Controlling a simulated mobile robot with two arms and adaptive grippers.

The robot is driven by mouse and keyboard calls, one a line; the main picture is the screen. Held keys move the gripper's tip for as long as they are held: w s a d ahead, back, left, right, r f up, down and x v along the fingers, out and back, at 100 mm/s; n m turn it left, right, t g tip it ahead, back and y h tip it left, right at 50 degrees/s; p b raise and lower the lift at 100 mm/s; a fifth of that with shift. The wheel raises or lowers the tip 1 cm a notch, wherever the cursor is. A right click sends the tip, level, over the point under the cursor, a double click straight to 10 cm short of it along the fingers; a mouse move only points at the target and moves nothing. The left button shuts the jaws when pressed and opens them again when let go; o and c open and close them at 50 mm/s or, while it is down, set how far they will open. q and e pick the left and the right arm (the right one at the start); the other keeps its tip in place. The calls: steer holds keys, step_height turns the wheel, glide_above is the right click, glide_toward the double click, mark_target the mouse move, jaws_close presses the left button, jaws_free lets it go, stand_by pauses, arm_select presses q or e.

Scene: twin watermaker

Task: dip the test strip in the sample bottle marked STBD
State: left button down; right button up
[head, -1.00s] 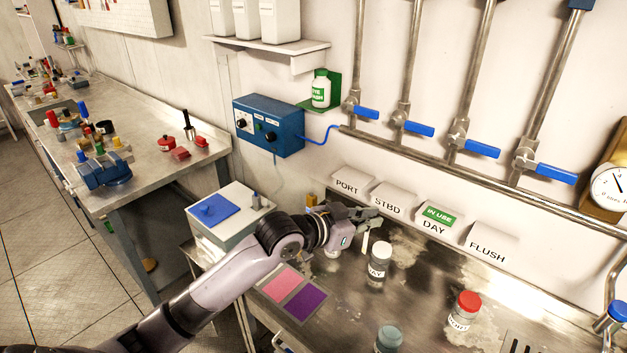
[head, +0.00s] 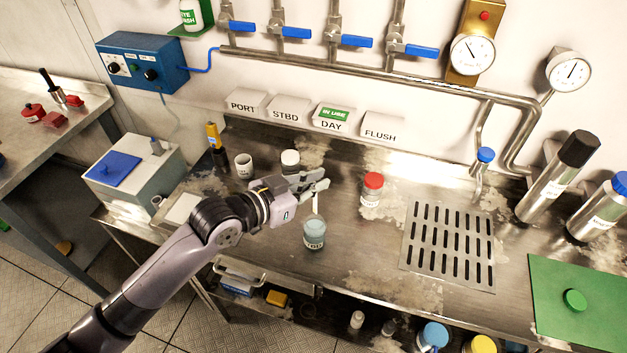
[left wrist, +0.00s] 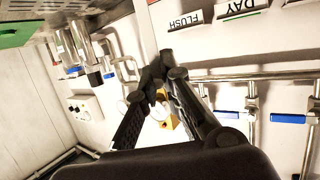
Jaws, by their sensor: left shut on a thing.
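My left gripper (head: 318,187) is shut on a thin white test strip (head: 316,205), which hangs down from the fingertips. The strip's lower end is just above or at the top of a bottle with a blue-green look (head: 314,234). I cannot tell whether the tip is inside. This bottle stands upright; its label is small and seems to end in "BD". In the left wrist view the dark fingers (left wrist: 165,92) are close together, and I cannot make out the strip. The STBD sign (head: 286,115) stands at the wall. My right gripper is not in view.
A white-capped bottle (head: 290,161) stands close behind my gripper. A white cup (head: 243,166) is at the back left. The steel counter (head: 362,245) right of the blue-green bottle is clear.

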mark_target(315, 212)
arm_select(q)
steer(key=shift+f+b, duration=1.1)
steer(key=shift+f, duration=0.3)
steer(key=shift+f+b, duration=2.3)
steer(key=shift+f, duration=1.35)
steer(key=shift+r, duration=0.1)
step_height(315, 212, up, 11)
steer(key=p, duration=1)
